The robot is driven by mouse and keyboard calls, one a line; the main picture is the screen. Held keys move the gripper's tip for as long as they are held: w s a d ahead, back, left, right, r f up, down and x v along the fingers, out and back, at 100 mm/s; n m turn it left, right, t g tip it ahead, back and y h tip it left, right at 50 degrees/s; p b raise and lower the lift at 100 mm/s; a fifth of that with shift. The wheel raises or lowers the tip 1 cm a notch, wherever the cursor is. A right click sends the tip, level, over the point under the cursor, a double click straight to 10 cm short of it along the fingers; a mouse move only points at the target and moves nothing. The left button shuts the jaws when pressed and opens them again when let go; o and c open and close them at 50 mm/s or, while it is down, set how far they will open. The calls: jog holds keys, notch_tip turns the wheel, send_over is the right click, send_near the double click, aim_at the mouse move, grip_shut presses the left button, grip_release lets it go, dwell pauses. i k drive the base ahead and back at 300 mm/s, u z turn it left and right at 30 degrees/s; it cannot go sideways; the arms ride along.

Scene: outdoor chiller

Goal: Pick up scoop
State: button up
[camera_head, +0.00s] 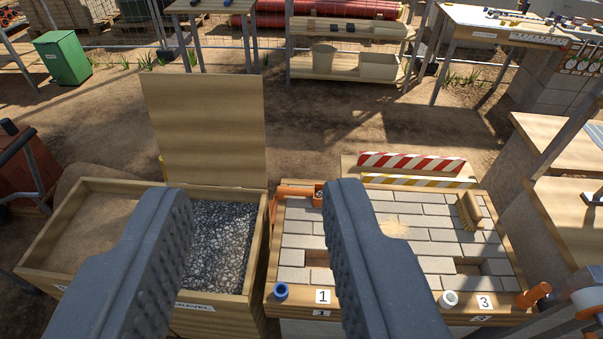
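My gripper (262,194) is open, its two dark ridged fingers apart with nothing between their tips. An orange object with a long handle (293,190) lies at the far left corner of the paver table (270,275), seen between the fingers and close to the right finger. It may be the scoop, but its shape is partly unclear. A second orange handle (534,294) sticks out at the table's near right corner; I cannot tell what tool it belongs to.
A wooden bin (258,235) with sand (95,228) and grey gravel (222,245) stands left, its raised lid (205,130) behind. A brush (470,212) and striped barriers (412,162) are at the paver table's far side. Open dirt ground lies beyond.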

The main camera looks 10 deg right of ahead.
aim_at(281, 191)
jog(key=u, duration=0.05)
jog(key=i, duration=1.35)
jog(key=u, duration=0.05)
